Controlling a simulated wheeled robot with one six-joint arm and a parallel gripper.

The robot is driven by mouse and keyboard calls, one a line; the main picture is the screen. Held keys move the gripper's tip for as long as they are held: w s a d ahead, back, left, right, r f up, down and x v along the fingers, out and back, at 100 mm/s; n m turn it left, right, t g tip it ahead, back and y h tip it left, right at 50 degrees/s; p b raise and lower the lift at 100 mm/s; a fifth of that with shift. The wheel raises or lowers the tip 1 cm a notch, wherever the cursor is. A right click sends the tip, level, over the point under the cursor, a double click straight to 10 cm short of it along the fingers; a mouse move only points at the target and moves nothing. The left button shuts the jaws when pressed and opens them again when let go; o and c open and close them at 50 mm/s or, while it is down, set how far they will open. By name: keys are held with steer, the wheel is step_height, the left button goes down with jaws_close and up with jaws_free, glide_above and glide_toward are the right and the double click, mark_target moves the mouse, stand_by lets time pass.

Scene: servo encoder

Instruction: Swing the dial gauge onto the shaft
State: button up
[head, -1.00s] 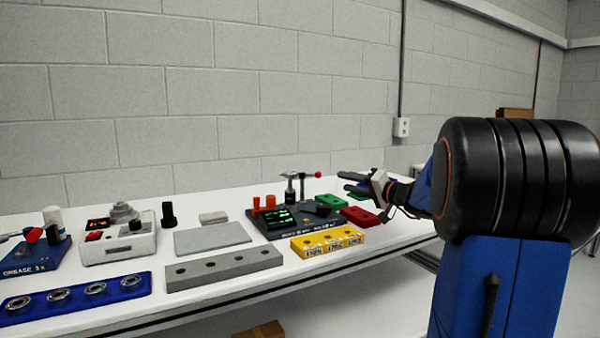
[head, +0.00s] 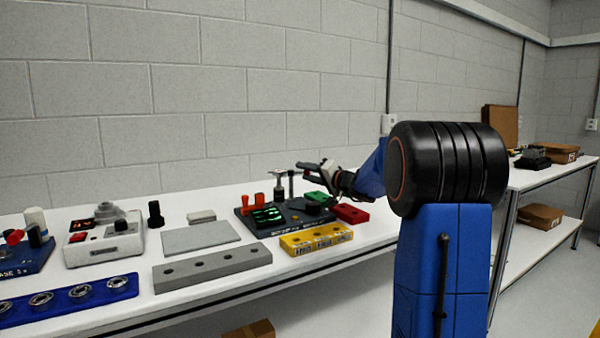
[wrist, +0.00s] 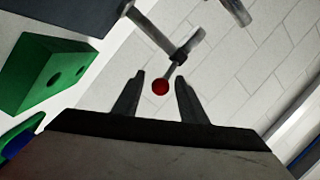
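A black fixture (head: 247,226) with a green-lit display (head: 267,215) stands on the bench. Metal posts (head: 279,188) rise at its back. In the wrist view a grey rod (wrist: 173,68) ends in a red ball knob (wrist: 160,87), apparently the gauge's swing arm. My gripper (head: 300,172) is above the fixture's right part, beside the posts. In the wrist view my gripper (wrist: 160,77) is open, with the ball showing between its fingertips; contact cannot be told. The knob is not distinguishable in the head view. I cannot make out the dial face or which part is the shaft.
A yellow block (head: 316,239) lies in front of the fixture, a red block (head: 350,213) to its right. A green block shows in the wrist view (wrist: 42,72). A grey holed bar (head: 212,268) and plate (head: 200,237) lie left. The wall is behind.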

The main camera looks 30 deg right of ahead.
steer(key=shift+x, duration=1.7)
steer(key=shift+c, duration=0.5)
jaws_close()
